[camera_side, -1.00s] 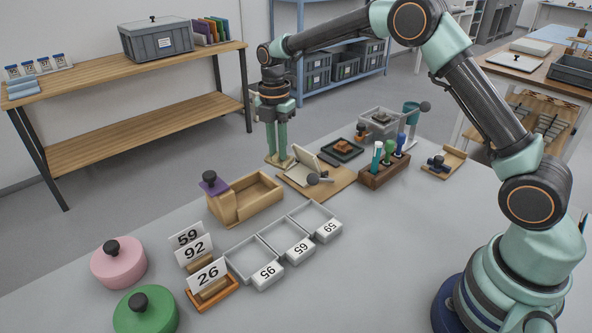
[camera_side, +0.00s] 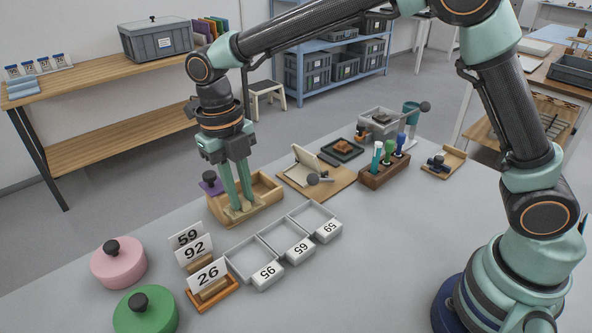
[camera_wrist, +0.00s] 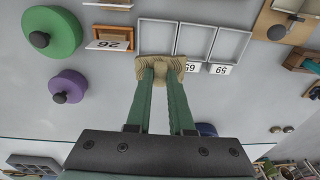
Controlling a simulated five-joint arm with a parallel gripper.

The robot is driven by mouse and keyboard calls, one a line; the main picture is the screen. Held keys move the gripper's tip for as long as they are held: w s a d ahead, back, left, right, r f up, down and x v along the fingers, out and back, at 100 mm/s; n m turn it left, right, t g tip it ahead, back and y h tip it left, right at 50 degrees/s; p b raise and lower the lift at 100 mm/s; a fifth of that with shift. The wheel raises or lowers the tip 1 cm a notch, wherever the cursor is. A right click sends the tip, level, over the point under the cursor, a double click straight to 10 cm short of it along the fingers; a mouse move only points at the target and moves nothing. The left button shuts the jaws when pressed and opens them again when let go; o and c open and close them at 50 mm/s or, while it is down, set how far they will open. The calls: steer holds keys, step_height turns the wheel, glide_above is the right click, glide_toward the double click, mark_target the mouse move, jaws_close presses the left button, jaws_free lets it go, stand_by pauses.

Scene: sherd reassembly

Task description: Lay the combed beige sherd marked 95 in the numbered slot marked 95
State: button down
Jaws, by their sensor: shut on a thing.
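My gripper (camera_side: 241,209) is shut on the combed beige sherd (camera_wrist: 160,69), which also shows at the fingertips in the side view (camera_side: 246,211). Its ridges show in the wrist view; no number can be read on it. In the side view the sherd is in front of the wooden box, up and left of the slots. The slot marked 95 (camera_side: 236,254) is the leftmost of three grey-walled slots and looks empty. In the wrist view the sherd covers the near edge of that slot (camera_wrist: 157,21) and hides its label.
Slots marked 65 (camera_side: 270,233) and 59 (camera_side: 302,211) adjoin it, both empty. Number cards in wooden holders (camera_side: 213,290) stand close to its left. Green (camera_side: 146,315) and pink (camera_side: 119,263) lids lie at left. Table in front is clear.

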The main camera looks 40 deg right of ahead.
step_height(320, 180, down, 14)
steer(key=shift+r, duration=0.1)
stand_by(0.4)
steer(key=c, duration=0.8)
jaws_free()
